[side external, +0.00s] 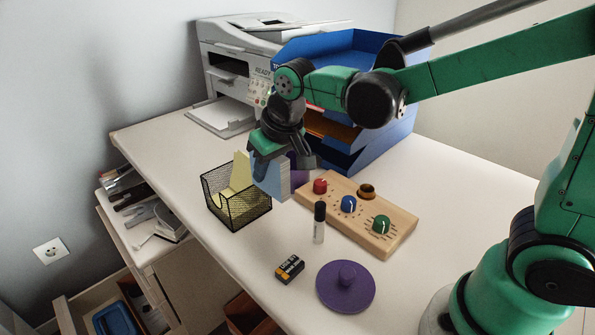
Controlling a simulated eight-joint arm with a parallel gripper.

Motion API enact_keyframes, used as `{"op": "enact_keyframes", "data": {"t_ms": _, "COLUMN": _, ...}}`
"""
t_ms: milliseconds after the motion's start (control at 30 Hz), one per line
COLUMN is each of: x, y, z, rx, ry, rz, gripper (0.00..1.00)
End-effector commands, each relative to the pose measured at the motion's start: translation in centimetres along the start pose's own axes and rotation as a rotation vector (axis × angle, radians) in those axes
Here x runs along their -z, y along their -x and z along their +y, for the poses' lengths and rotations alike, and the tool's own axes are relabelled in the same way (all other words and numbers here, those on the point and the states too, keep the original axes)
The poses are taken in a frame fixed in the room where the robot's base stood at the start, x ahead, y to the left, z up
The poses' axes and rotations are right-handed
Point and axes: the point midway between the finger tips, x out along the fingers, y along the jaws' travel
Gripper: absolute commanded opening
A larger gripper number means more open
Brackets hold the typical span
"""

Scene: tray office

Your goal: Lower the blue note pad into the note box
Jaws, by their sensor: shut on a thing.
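My gripper (281,163) points down and is shut on the blue note pad (270,182), a light blue upright block just right of the note box. The note box (240,213) is a black wire mesh box on the table. Yellow notes (238,174) stand in it and rise above its rim. The pad is close to the box's right rim; I cannot tell whether it overlaps or touches it. The gripper hides the pad's upper part.
A wooden knob board (345,205) lies right of the pad. Blue trays (372,153) and a printer (245,60) stand behind. The table edge runs left of the box.

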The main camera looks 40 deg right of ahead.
Motion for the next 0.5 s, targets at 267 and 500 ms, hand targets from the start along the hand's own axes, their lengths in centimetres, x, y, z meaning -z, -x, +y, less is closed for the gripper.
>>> {"op": "enact_keyframes", "data": {"t_ms": 267, "x": 2.3, "y": 5.7, "z": 0.0, "rx": 0.000, "ry": 0.000, "rz": 0.000, "gripper": 0.00}}
{"op": "enact_keyframes", "data": {"t_ms": 500, "x": 3.5, "y": 8.4, "z": 0.0, "rx": 0.000, "ry": 0.000, "rz": 0.000, "gripper": 0.00}}
